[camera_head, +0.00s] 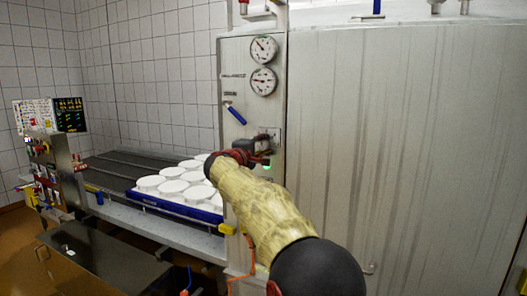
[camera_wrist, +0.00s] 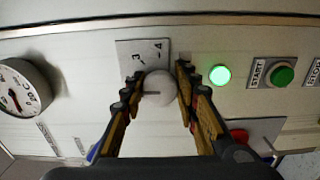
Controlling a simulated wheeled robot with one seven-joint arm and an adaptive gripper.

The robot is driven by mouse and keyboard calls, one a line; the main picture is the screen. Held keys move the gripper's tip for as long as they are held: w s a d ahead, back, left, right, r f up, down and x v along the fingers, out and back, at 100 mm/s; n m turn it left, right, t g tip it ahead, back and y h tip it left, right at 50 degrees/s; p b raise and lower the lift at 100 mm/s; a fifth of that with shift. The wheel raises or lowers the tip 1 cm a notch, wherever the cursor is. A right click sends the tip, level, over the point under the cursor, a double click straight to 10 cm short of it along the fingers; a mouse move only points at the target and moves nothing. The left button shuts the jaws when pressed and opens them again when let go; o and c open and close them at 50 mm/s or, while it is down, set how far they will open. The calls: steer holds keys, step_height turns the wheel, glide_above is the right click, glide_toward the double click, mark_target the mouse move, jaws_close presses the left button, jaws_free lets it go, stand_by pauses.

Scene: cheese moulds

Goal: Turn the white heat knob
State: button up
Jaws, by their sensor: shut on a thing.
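The white heat knob (camera_wrist: 159,88) is round, with a dark mark on its face, and sits on a metal plate (camera_wrist: 140,52) with numbers, of which 3 and 4 show. My gripper (camera_wrist: 158,78) is shut on the knob, with one finger on each side of it in the wrist view. In the head view my gripper (camera_head: 245,152) is at the front of the grey panel (camera_head: 236,60), and it hides the knob there.
A lit green lamp (camera_wrist: 220,75), a green start button (camera_wrist: 283,76) and a red control (camera_wrist: 240,137) lie right of the knob. Dial gauges (camera_head: 263,81) and a blue-handled lever (camera_head: 236,115) are above my gripper. White moulds (camera_head: 172,187) stand on the conveyor at left.

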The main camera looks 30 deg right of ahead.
steer(key=shift+f, duration=0.1)
stand_by(0.3)
steer(key=o, duration=1)
steer(key=shift+o, duration=0.8)
steer(key=shift+a, duration=0.1)
steer(key=v, duration=1.1)
steer(key=shift+s+a, duration=0.25)
steer(key=shift+s, duration=0.1)
